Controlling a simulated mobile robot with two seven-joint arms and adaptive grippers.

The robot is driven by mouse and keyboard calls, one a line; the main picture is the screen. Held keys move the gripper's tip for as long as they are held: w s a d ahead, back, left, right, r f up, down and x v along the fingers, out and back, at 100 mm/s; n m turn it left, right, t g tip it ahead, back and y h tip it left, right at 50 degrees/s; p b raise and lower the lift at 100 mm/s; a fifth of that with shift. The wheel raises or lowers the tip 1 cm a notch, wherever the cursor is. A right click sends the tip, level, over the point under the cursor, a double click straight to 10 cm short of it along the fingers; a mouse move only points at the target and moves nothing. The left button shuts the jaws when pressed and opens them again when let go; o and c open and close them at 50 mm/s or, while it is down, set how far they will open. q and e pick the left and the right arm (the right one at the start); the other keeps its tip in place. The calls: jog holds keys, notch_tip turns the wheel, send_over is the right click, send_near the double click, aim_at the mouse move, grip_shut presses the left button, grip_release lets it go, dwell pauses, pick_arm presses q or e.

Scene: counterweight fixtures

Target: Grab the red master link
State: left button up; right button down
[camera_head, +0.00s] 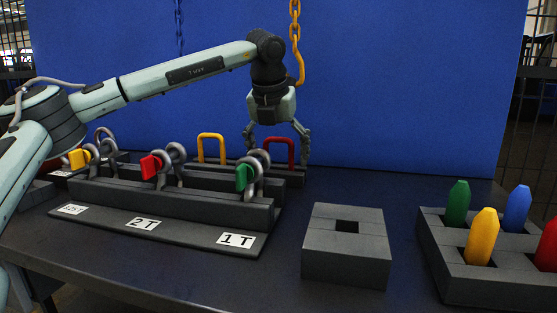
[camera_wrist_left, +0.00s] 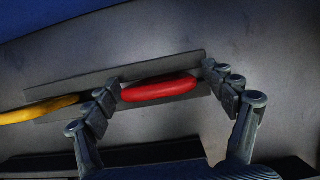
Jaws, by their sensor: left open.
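The red master link (camera_head: 279,141) is an upside-down U-shaped loop standing in a dark rack at the back of the table. My left gripper (camera_head: 276,146) is open, pointing down right above and around the link. In the left wrist view the red master link (camera_wrist_left: 160,88) lies between the two open fingers (camera_wrist_left: 165,95), one finger near each end of it. I cannot tell whether either finger touches it. My right gripper is not in view.
A yellow loop (camera_head: 211,147) stands left of the red link. In front is a labelled rack (camera_head: 190,200) with shackles and coloured tags. A grey block with a square hole (camera_head: 345,255) and a tray of coloured pegs (camera_head: 480,284) stand right. An orange chain (camera_head: 296,40) hangs behind the gripper.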

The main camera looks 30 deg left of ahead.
pick_arm(q)
jog(key=c, duration=1.3)
jog(key=shift+c, duration=0.4)
jog(key=shift+r, duration=0.2)
